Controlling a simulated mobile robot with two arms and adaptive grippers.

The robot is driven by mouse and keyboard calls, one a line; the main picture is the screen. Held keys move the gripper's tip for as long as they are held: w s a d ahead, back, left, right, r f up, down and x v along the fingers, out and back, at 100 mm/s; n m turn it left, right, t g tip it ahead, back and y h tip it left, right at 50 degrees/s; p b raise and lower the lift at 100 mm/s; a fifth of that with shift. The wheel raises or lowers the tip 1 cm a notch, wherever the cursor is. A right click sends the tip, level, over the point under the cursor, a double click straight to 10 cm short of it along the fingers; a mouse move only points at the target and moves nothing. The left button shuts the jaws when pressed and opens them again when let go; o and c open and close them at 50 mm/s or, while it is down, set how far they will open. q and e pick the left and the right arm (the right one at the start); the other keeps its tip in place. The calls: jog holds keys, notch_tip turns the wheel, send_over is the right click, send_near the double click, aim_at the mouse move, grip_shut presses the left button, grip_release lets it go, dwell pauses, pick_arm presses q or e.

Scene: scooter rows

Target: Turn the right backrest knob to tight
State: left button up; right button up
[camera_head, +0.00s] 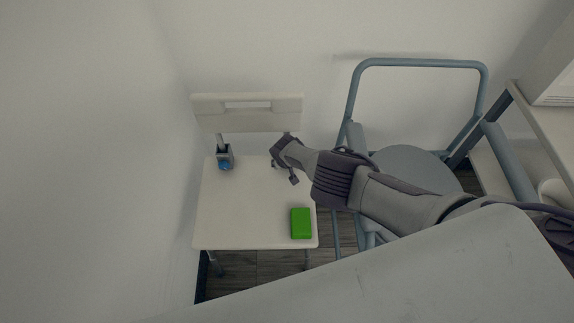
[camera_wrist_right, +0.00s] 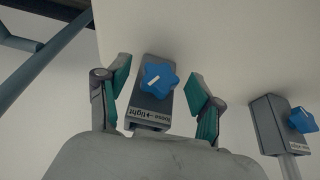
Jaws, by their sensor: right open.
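The white chair's backrest (camera_head: 248,113) stands above its seat on two posts. The right backrest knob (camera_wrist_right: 158,80) is a blue star shape with a white mark, on a grey block labelled "loose" and "tight" with an arrow. In the right wrist view my open right gripper (camera_wrist_right: 159,84) has its green-padded fingers on either side of this knob and block, with visible gaps. In the head view my right gripper (camera_head: 285,162) hides that knob. The other blue knob (camera_head: 225,164) is on the left post, and also shows in the right wrist view (camera_wrist_right: 302,120). My left gripper is not in view.
A green box (camera_head: 301,223) lies on the front right of the white seat (camera_head: 240,215). A blue-grey framed chair (camera_head: 420,63) stands to the right, under and behind my right arm. Walls are close at left and back. A shelf (camera_head: 548,120) stands at far right.

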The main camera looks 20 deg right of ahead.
jog(key=c, duration=1.2)
jog(key=shift+o, duration=0.2)
jog(key=shift+s+y+p, duration=0.25)
jog(key=shift+y+p, duration=0.1)
jog(key=shift+y, duration=0.05)
jog(key=shift+d+f+m+t+y, duration=0.15)
jog(key=shift+f+m+t+y, duration=0.15)
jog(key=shift+y, duration=0.7)
jog(key=shift+y+b, duration=0.3)
jog(key=shift+r, duration=0.15)
jog(key=o, duration=1.2)
jog(key=shift+w, duration=0.1)
jog(key=shift+c, duration=0.2)
jog(key=shift+d+r, duration=0.15)
jog(key=shift+r, duration=0.15)
jog(key=v, duration=1.1)
jog(key=shift+s+d, duration=0.2)
jog(key=shift+s, duration=0.25)
